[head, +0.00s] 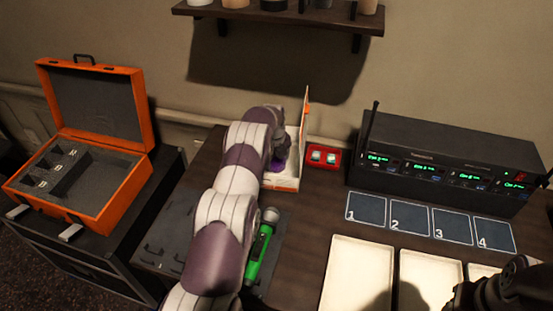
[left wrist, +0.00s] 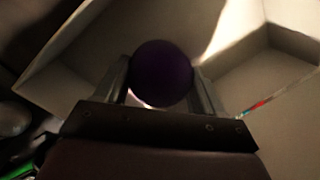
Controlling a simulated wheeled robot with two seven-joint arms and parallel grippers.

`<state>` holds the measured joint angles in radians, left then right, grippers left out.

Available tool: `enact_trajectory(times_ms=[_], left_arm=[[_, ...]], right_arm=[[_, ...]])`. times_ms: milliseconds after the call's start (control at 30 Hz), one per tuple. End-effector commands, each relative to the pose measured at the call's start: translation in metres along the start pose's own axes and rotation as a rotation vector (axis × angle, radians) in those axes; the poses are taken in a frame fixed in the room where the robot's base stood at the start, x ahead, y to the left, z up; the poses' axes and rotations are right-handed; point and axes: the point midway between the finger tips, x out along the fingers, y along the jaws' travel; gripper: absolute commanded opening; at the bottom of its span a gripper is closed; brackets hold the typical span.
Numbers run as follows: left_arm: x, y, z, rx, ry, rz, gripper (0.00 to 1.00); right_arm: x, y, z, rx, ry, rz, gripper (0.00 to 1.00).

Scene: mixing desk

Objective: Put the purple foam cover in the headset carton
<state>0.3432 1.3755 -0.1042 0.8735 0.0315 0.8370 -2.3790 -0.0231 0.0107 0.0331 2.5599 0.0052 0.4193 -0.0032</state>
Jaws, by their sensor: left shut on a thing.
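The purple foam cover (head: 277,166) is a dark purple ball; it also shows in the left wrist view (left wrist: 161,72). My left gripper (left wrist: 163,85) is shut on it, with one finger on each side. In the head view the left gripper (head: 280,155) points down at the headset carton (head: 286,184), a white open box with orange edges and a raised lid. In the left wrist view the carton's pale walls (left wrist: 285,62) surround the cover. I cannot tell whether the cover touches the carton floor. My right gripper (head: 503,290) is partly in view, dark, at the lower right.
A green microphone (head: 260,248) lies beside my left arm. A red case (head: 324,157) sits right of the carton. A black receiver rack (head: 430,160), numbered mats (head: 411,218) and cream trays (head: 357,275) fill the right side. An open orange case (head: 128,190) stands at left.

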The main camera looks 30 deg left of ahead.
Motion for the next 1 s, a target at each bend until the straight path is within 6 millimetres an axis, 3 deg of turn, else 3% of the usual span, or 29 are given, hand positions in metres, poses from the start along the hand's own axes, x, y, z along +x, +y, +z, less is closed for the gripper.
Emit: enact_trajectory(times_ms=[400,433,500,867,1000], left_arm=[[0.013,0.001,-0.001,0.000,-0.002,-0.001,0.41],[0.012,0.001,-0.001,0.000,-0.002,-0.001,0.72],[0.011,0.001,-0.001,0.000,-0.001,-0.001,0.95],[0.003,0.000,0.000,0.000,-0.002,-0.002,0.95],[-0.025,0.000,0.000,0.000,-0.003,-0.003,0.95]], right_arm=[[0.003,0.000,0.001,0.000,0.000,0.000,0.43],[0.003,0.000,0.001,0.000,-0.001,0.000,0.43],[0.002,0.000,0.000,0.000,0.000,0.000,0.43],[-0.001,0.000,0.000,0.000,0.000,0.000,0.43],[0.002,0.000,0.000,0.000,0.000,0.000,0.43]])
